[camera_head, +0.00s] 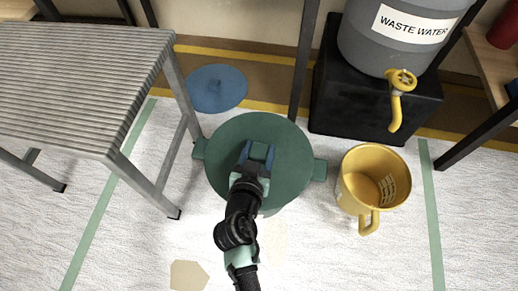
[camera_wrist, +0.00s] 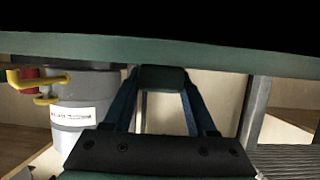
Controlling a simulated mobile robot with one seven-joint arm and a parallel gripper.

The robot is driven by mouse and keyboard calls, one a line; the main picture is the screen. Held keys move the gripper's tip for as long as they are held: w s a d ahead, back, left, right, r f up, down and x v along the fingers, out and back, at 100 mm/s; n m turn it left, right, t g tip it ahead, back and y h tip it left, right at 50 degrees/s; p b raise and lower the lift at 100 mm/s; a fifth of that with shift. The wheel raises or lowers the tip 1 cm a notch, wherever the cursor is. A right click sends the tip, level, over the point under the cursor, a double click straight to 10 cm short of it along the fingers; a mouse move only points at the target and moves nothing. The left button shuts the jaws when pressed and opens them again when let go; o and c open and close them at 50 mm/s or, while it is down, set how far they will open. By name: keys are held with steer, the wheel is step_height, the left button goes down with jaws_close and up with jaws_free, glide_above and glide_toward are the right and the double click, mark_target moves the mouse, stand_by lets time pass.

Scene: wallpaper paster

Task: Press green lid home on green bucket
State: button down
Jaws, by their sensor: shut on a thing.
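The round green lid (camera_head: 290,150) lies over the mouth of the green bucket, seen from above. The bucket's side lugs (camera_head: 319,170) stick out left and right of the lid. The lid hides the bucket's rim, and I cannot tell how deep it is seated. My gripper (camera_head: 257,153) is over the lid's middle, its blue fingers shut on the lid's handle. In the wrist view, which looks upside down, the fingers close on the green handle (camera_wrist: 163,77), and the lid's edge (camera_wrist: 90,45) runs across the top.
A yellow jug (camera_head: 372,185) stands close right of the bucket. A blue lid (camera_head: 217,88) lies on the floor behind left. A ridged metal table (camera_head: 85,75) stands at left. The grey waste water barrel (camera_head: 385,45) with yellow tap sits on a black stand behind right.

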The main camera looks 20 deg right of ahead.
steer(key=shift+f, duration=0.1)
steer(key=shift+c, duration=0.6)
jaws_free()
steer(key=p+v, duration=0.5)
steer(key=v, duration=0.8)
